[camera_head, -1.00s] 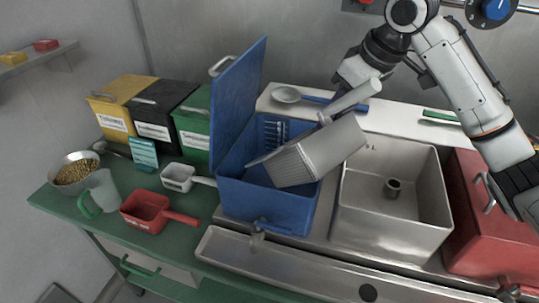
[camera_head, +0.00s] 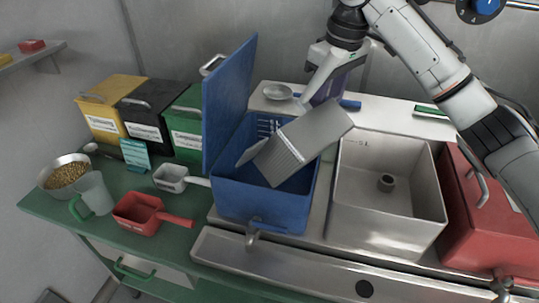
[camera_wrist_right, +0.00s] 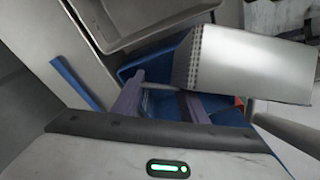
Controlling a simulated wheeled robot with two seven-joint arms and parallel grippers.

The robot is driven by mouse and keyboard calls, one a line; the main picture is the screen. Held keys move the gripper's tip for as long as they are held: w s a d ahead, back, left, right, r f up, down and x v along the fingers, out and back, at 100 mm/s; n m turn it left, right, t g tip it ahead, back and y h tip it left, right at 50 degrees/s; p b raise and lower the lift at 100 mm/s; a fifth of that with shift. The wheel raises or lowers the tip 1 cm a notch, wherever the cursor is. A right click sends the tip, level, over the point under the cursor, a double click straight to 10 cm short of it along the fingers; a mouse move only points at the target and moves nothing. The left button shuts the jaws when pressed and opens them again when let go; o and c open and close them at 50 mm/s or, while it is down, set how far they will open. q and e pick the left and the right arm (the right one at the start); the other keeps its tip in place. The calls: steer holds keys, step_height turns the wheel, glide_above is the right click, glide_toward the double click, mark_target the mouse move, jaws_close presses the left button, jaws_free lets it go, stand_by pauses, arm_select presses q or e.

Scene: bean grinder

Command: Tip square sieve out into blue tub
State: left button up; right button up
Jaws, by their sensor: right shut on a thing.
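The square sieve (camera_head: 308,138) is a grey metal box with a ribbed end and a pale handle (camera_head: 321,74). It is tilted over the blue tub (camera_head: 262,203), ribbed end low and to the left, partly inside the tub's opening. Its inside is hidden. My right gripper (camera_head: 330,86) is behind and above the tub, shut on the sieve's handle. In the right wrist view the sieve (camera_wrist_right: 250,66) hangs beside my purple fingers (camera_wrist_right: 165,100), with the blue tub (camera_wrist_right: 150,66) partly hidden below. My left gripper is not in view.
The tub's blue lid (camera_head: 228,100) stands open on its left. A steel sink (camera_head: 388,190) and a red box (camera_head: 480,205) are to the right. A white scoop (camera_head: 172,179), red scoop (camera_head: 138,211), jug (camera_head: 97,193) and bean bowl (camera_head: 66,174) occupy the green table.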

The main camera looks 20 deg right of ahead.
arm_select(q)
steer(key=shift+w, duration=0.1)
arm_select(e)
steer(key=shift+w+a+f+g, duration=0.1)
steer(key=shift+w+f+g, duration=0.05)
steer(key=shift+g, duration=0.15)
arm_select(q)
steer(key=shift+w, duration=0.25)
arm_select(e)
steer(key=shift+w+a+r+g+h, duration=0.25)
steer(key=shift+w+g+h, duration=0.25)
steer(key=shift+g, duration=0.3)
